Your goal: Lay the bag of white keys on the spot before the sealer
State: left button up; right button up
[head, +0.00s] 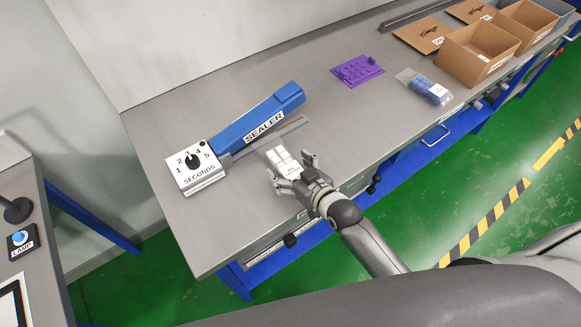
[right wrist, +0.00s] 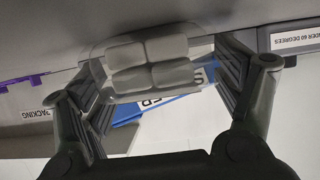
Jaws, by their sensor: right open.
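The bag of white keys (head: 283,161), a clear bag with several white keycaps, is at the bench in front of the sealer. The sealer (head: 235,127) has a blue arm and a white dial box marked SECONDS. My right gripper (head: 291,169) is open at the bag's near end. In the right wrist view the bag (right wrist: 150,62) shows between the spread fingers (right wrist: 167,78), with gaps beside the keycaps. The sealer's blue arm (right wrist: 180,104) shows partly behind it. No marked spot is visible; the bag and gripper cover part of the bench. My left gripper is out of view.
A purple plate (head: 356,71) and a bag with blue contents (head: 424,87) lie farther along the bench (head: 225,225). Cardboard boxes (head: 480,53) stand at the far right end. A lamp button (head: 20,238) is on a side table. The bench between sealer and purple plate is clear.

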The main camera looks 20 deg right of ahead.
jog(key=shift+r, duration=0.1)
jog(key=b+v, duration=0.1)
jog(key=v, duration=1.1)
dwell(0.4)
